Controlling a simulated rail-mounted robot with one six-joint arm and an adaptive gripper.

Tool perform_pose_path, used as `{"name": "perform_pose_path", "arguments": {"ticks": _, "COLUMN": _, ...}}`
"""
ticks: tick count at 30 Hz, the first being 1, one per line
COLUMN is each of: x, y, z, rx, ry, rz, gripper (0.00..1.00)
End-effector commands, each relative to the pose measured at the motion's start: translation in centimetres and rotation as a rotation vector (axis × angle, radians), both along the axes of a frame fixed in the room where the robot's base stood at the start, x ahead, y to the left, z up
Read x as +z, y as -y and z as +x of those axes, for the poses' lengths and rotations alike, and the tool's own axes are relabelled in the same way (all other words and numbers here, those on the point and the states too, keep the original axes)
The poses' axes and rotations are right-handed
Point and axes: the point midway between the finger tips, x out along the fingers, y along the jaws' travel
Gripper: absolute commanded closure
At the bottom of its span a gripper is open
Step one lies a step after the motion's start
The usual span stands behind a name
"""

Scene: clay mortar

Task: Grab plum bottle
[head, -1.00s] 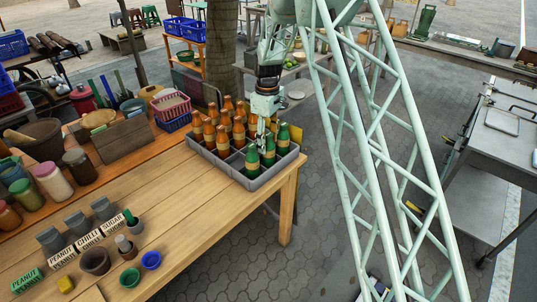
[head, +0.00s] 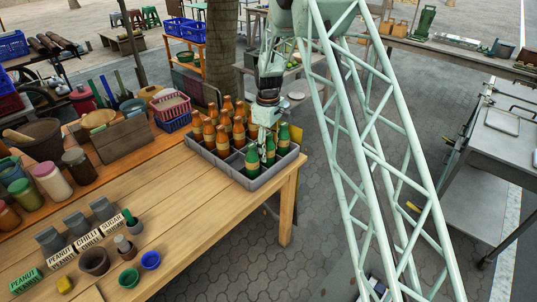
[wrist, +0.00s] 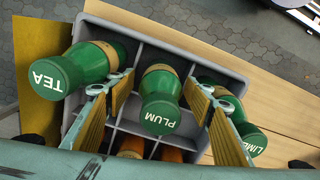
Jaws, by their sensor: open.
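The plum bottle (wrist: 160,100) is green with a tan band and a cap marked PLUM, standing in a grey divided crate (wrist: 205,52). In the head view it appears to be the middle green bottle (head: 270,148) of three. My gripper (wrist: 158,92) is open, with one finger on each side of the plum bottle and gaps visible between. In the head view my gripper (head: 264,133) is low over the green bottles, partly hiding them. The tea bottle (wrist: 75,72) is outside the left finger, and the lime bottle (wrist: 238,115) is outside the right finger.
Several orange bottles (head: 210,133) fill the crate's other cells. The crate stands at the corner of a wooden table (head: 190,215). A red-blue basket (head: 172,112) is behind it. Small bowls and labelled boxes stand at front left; the table between is clear.

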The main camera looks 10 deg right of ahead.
Motion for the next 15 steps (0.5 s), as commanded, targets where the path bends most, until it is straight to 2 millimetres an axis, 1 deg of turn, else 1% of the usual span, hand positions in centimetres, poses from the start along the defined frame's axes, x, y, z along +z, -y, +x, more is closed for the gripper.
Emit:
{"name": "perform_pose_path", "arguments": {"ticks": 1, "x": -0.53, "y": -0.01, "z": -0.04, "rx": 0.000, "ry": -0.001, "rz": 0.000, "gripper": 0.52}}
{"name": "perform_pose_path", "arguments": {"ticks": 4, "x": -1.04, "y": -0.01, "z": -0.06, "rx": 0.000, "ry": -0.001, "rz": 0.000, "gripper": 0.52}}
{"name": "perform_pose_path", "arguments": {"ticks": 15, "x": -1.17, "y": -0.02, "z": -0.04, "rx": 0.000, "ry": 0.000, "rz": 0.000, "gripper": 0.52}}
